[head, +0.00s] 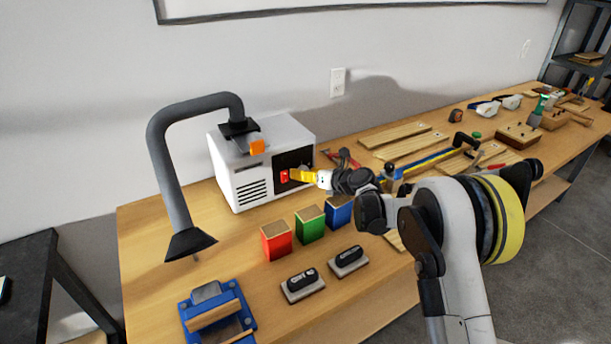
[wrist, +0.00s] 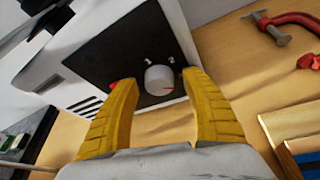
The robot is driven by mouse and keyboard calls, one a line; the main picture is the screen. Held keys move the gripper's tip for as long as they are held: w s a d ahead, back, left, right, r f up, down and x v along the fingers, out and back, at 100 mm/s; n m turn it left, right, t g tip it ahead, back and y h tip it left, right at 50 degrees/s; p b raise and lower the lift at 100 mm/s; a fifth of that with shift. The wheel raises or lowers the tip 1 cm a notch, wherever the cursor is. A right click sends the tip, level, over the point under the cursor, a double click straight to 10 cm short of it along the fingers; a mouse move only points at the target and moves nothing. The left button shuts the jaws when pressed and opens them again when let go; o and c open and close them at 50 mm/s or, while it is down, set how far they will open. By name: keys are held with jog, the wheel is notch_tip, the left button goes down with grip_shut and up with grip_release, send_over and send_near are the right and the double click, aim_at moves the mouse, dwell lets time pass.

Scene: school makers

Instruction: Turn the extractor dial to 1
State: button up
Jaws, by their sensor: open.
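The extractor (head: 238,172) is a white box with a black front panel and a grey bent suction hose, standing on the workbench. A red switch (head: 284,176) is left of the dial. My gripper (wrist: 158,88) is open, with its yellow fingers on either side of the dial and close to the panel. I cannot tell whether the fingers touch the dial. In the head view the gripper hides the dial.
A red clamp (wrist: 280,24) and wooden boards lie to the right. The wall is behind.

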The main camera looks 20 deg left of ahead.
jog(key=c, duration=1.2)
jog(key=shift+s+r+n+t+h, duration=0.1)
jog(key=shift+n+t+h, duration=0.5)
jog(key=shift+n, duration=0.4)
jog(key=shift+a+n+t+h, duration=0.1)
jog(key=shift+n+t+h, duration=0.6)
jog(key=shift+n, duration=0.5)
jog(key=n+t+h, duration=0.1)
jog(key=n+t, duration=0.1)
jog(key=n, duration=0.1)
jog(key=shift+n, duration=0.3)
